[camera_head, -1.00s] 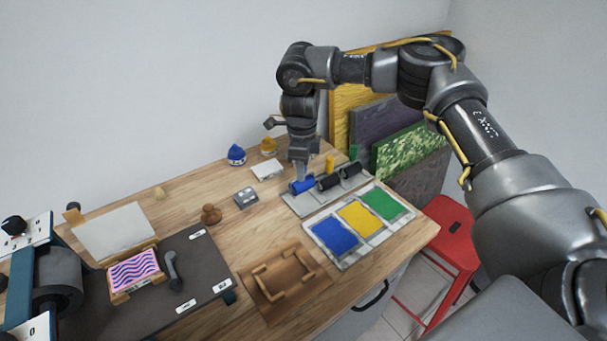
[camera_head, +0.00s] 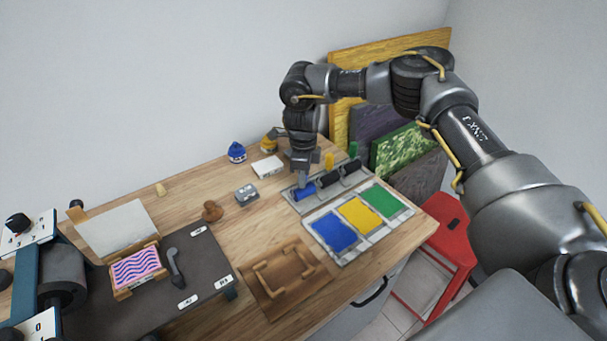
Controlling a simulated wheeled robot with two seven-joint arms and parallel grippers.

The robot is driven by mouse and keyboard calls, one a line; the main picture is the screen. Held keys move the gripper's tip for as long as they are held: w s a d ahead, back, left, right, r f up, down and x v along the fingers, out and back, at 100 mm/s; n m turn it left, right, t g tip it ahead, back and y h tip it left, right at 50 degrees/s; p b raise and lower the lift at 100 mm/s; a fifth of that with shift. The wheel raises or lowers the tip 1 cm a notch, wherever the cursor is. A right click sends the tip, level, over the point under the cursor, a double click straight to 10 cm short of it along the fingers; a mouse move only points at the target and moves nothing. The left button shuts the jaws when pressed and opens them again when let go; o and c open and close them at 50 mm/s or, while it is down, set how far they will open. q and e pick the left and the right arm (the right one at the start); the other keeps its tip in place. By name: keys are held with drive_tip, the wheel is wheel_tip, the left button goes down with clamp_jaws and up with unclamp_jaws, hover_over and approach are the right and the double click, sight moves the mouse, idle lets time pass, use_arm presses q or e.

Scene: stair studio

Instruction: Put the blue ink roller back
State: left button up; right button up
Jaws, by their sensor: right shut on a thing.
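The blue ink roller (camera_head: 303,191) is at the left end of the grey roller rack (camera_head: 294,206), beside two black rollers, one with a yellow handle (camera_head: 329,161) and one with a green handle (camera_head: 353,150). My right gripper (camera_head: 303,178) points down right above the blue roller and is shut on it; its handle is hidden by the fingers. The roller appears to be at the rack, but I cannot tell whether it rests fully in it. My left gripper does not show.
An ink tray (camera_head: 347,252) with blue, yellow and green pads lies in front of the rack. A wooden frame board (camera_head: 282,279), a dark press bed (camera_head: 203,262) and ink bottles (camera_head: 237,153) are around. Canvases (camera_head: 403,150) lean behind. A red stool (camera_head: 451,240) stands right.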

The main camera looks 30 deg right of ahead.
drive_tip(key=shift+f, duration=0.2)
drive_tip(key=o, duration=0.9)
drive_tip(key=shift+r, duration=0.1)
wheel_tip(320, 180, up, 13)
drive_tip(key=shift+f+b, duration=0.1)
drive_tip(key=shift+b, duration=0.3)
